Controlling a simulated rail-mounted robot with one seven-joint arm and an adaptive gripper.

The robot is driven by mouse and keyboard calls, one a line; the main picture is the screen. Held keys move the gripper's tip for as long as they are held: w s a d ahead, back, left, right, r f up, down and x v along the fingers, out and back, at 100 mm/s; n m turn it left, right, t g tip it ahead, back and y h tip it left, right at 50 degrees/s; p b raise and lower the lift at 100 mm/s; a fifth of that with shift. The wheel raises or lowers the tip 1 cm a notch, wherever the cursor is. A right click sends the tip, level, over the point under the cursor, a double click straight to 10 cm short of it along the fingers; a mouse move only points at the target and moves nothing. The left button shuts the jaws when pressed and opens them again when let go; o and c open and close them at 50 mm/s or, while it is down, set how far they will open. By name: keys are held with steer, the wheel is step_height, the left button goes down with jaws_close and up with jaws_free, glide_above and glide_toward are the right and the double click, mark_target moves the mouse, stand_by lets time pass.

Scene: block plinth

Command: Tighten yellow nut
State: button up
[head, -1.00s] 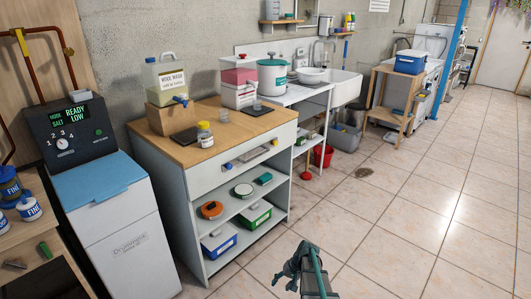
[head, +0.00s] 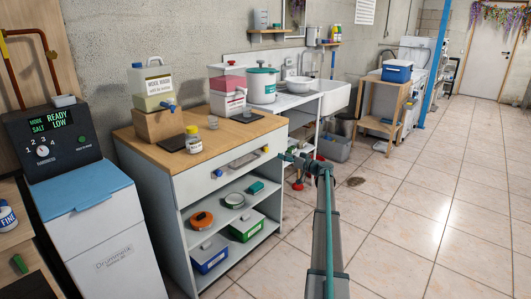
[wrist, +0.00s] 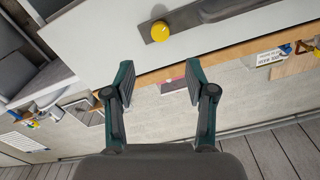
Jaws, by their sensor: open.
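The yellow nut (head: 266,149) sits on the pale front panel of the counter unit, near its right end, beside a grey plate (head: 243,160). In the wrist view the yellow nut (wrist: 160,32) is round and sits on a grey strip, beyond and roughly centred between my fingertips. My gripper (head: 290,157) is just right of the nut in the head view. In the wrist view my gripper (wrist: 160,78) has its two fingers apart with nothing between them. The fingers do not touch the nut.
A blue knob (head: 218,173) is on the same panel to the left. Open shelves (head: 208,228) below hold boxes and round containers. A jar (head: 193,140) and a dispenser (head: 154,84) stand on the wooden top (head: 233,131). The tiled floor (head: 430,210) at right is clear.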

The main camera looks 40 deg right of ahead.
mark_target(267, 150)
steer(key=x, duration=1)
steer(key=shift+w+a+f, duration=0.1)
steer(key=shift+w+a, duration=0.05)
steer(key=shift+w, duration=0.1)
jaws_close()
